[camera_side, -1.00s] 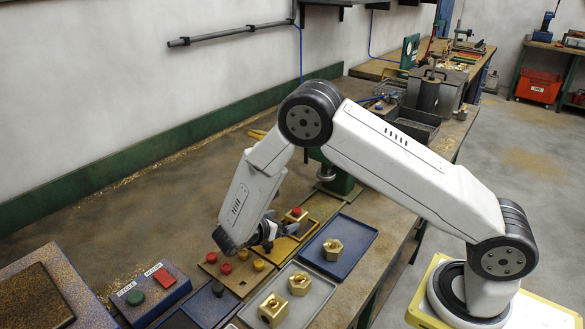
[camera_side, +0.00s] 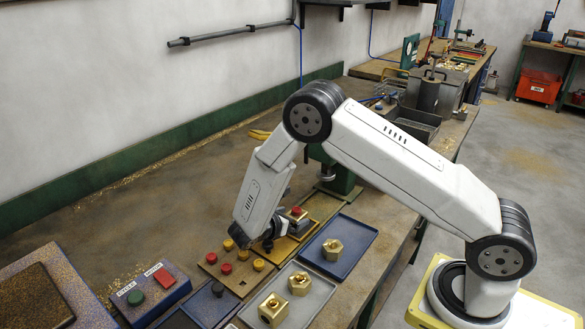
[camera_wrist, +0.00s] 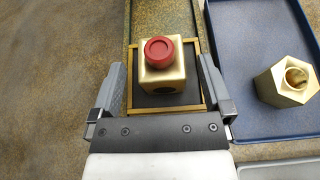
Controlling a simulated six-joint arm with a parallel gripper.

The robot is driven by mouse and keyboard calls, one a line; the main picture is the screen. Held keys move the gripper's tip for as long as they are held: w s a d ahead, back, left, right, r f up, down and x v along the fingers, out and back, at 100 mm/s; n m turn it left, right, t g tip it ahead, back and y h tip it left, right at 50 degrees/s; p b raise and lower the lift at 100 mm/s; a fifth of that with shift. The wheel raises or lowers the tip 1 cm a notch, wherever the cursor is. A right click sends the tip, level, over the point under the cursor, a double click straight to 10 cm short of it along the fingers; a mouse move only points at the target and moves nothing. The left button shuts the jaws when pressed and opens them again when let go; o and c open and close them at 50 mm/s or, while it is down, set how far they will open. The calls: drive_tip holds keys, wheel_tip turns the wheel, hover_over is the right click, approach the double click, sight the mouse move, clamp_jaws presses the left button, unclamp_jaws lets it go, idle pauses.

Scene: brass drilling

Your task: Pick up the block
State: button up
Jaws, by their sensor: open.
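The block (camera_wrist: 167,81) is a brass cube with a red round plug on top and a dark hole in its near face. It sits on a dark pad inside a brass-edged square fixture in the wrist view. In the side view the block (camera_side: 296,212) is partly hidden behind my gripper. My gripper (camera_wrist: 159,82) is open, with one finger to the left of the block and one to the right, both apart from it. In the side view my gripper (camera_side: 268,243) is low over the bench, beside the fixture.
A blue tray (camera_side: 366,238) with a brass hex piece (camera_side: 332,249) lies right of the fixture. A grey tray (camera_side: 310,303) holds two brass parts. A wooden board (camera_side: 212,272) with red and yellow plugs lies left. A drill press base (camera_side: 340,181) stands behind.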

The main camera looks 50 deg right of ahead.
sight(293, 216)
drive_tip(key=shift+x, duration=1.8)
drive_tip(key=shift+r, duration=0.1)
clamp_jaws()
